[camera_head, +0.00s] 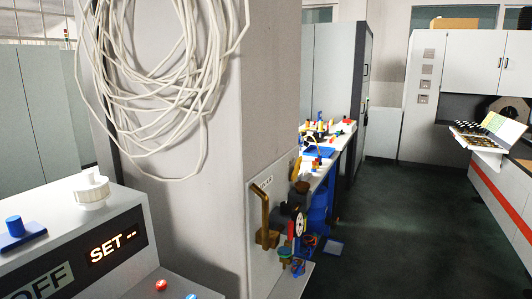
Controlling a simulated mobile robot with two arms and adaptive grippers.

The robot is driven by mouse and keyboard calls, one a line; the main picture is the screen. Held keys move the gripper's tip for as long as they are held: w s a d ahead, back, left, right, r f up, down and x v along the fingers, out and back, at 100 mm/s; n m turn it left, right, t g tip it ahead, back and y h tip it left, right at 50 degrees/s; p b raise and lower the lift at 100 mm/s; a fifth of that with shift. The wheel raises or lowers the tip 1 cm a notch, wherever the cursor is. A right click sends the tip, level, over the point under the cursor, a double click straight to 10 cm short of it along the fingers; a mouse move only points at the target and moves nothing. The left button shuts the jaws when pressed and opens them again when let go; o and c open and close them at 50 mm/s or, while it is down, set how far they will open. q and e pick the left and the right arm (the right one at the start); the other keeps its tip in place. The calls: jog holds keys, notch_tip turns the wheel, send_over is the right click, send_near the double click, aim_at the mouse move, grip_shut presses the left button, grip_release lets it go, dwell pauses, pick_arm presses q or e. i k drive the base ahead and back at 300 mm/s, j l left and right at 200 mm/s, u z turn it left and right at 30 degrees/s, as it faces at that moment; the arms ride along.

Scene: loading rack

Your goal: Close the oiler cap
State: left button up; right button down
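No oiler cap can be made out with certainty. A pale wall panel (259,238) at lower centre carries a bent brass-coloured pipe or lever (263,210), a round dial (299,224) with a white face, and several small dark, red and green fittings crowded together. An oiler may be among these fittings, but they are too small and overlapped to tell, and so is the state of any cap. Neither of my grippers is in view.
A grey console (130,262) with a SET display fills the lower left. White cable (165,90) hangs on a pillar. Behind the panel stands a cluttered bench (339,150). Open dark floor (405,215) lies right of centre; cabinets and a red-striped counter (505,200) bound it.

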aim_at(297, 169)
jog(key=i+l+u, duration=0.2)
jog(key=u, duration=0.3)
jog(key=i+l+u, duration=0.25)
jog(key=u, duration=0.25)
